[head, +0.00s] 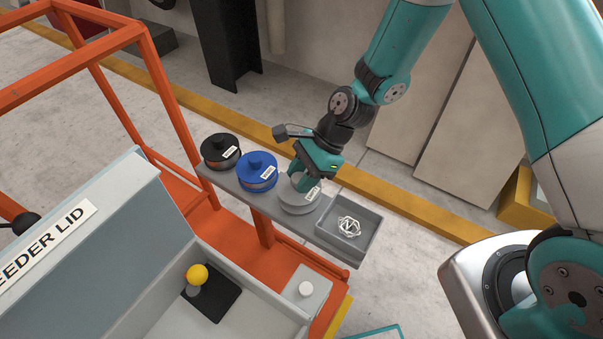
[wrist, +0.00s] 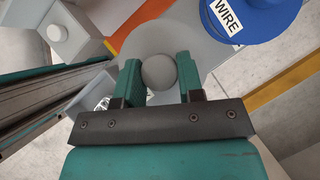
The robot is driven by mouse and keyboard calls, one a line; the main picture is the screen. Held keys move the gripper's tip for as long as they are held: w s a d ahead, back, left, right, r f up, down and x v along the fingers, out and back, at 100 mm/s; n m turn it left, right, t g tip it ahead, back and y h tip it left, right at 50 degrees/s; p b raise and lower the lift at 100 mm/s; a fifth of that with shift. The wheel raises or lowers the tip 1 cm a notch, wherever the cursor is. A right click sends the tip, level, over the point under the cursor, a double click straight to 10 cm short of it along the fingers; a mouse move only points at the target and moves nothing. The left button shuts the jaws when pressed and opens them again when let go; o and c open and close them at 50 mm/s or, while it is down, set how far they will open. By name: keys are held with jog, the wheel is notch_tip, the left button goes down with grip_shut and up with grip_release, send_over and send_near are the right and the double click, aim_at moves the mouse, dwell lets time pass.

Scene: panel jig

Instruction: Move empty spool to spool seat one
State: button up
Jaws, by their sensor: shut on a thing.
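A light grey spool (head: 299,202) with a small label sits at the right of a row of spools on a narrow grey shelf (head: 236,184). I take it for the empty spool; its label is too small to read. My gripper (head: 304,182) is above it, shut on its round knob. In the wrist view the grey disc (wrist: 160,36) lies beyond my gripper (wrist: 159,76), with the knob between both fingers. I see no gap between spool and shelf. No label marks spool seat one.
A black spool (head: 220,151) and a blue spool (head: 257,171) stand left of it on the shelf. A grey tray (head: 372,222) with white tangled scrap is close on the right. The feeder lid (head: 110,215), a yellow knob (head: 198,274) and an orange frame (head: 175,120) are nearby.

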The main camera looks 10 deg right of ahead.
jog(key=shift+f, duration=0.5)
jog(key=o, duration=1.2)
jog(key=b+v, duration=0.3)
jog(key=v, duration=1.4)
jog(key=shift+r, duration=0.2)
jog(key=s+a+r+n+h, duration=0.1)
jog(key=s+r+n, duration=0.2)
jog(key=s+n, duration=0.3)
jog(key=s+a+r+n+t+b, duration=0.1)
jog(key=s+r+n, duration=0.2)
jog(key=s+n, duration=0.4)
jog(key=s+a+r+n+h, duration=0.1)
jog(key=s+r+n, duration=0.1)
jog(key=s+n, duration=0.4)
jog(key=shift+s+a+r+n+t+h, duration=0.1)
jog(key=shift+s+r+n+t+h, duration=0.1)
jog(key=shift+n, duration=0.6)
jog(key=shift+s+r+n+t+h, duration=0.1)
jog(key=shift+r+n+t, duration=0.1)
jog(key=shift+n, duration=0.6)
